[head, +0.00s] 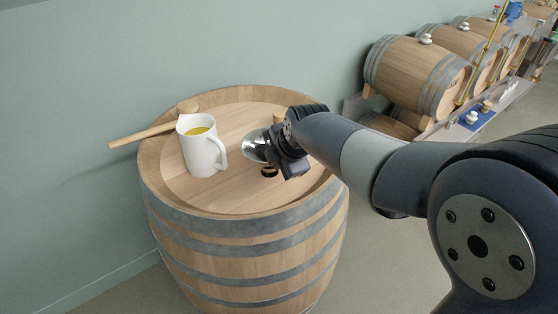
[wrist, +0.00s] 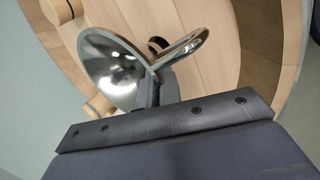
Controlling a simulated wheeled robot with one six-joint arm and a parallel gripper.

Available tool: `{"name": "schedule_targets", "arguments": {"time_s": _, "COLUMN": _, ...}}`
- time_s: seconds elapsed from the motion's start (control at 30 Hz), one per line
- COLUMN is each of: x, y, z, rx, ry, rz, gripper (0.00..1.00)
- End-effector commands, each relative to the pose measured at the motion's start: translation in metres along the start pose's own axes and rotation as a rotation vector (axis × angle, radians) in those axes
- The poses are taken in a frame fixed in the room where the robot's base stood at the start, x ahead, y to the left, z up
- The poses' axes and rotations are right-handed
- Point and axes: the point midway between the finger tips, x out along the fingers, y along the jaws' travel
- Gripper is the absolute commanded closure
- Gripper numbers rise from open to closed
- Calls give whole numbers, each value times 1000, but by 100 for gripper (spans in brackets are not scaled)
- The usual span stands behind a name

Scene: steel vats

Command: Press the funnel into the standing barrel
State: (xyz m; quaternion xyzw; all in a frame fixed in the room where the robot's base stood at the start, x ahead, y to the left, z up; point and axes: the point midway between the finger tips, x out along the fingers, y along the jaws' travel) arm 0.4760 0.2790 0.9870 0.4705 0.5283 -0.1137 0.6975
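The standing barrel (head: 245,240) is upright, with a round wooden head inside a raised rim. A small dark hole (head: 269,172) shows in its head, and a dark opening (wrist: 157,45) shows behind the funnel in the wrist view. The shiny steel funnel (head: 254,146) is at my gripper (head: 280,152), above the barrel head and beside the hole. In the wrist view the funnel's bright bowl (wrist: 108,72) is tilted, and my fingers (wrist: 156,90) are closed at its edge. The funnel's lower end is hidden, so I cannot tell whether it touches the barrel.
A white jug (head: 202,153) with yellow liquid stands on the barrel head, left of the funnel. A wooden mallet (head: 145,135) lies behind it across the rim. A small wooden piece (head: 278,118) is behind my gripper. Several lying barrels (head: 412,75) are on a rack at right.

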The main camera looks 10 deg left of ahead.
Motion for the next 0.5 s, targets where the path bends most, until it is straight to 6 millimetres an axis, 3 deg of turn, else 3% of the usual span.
{"name": "schedule_targets", "arguments": {"time_s": 0.5, "x": 7, "y": -4, "z": 0, "rx": 0, "ry": 0, "rz": 1, "gripper": 100}}
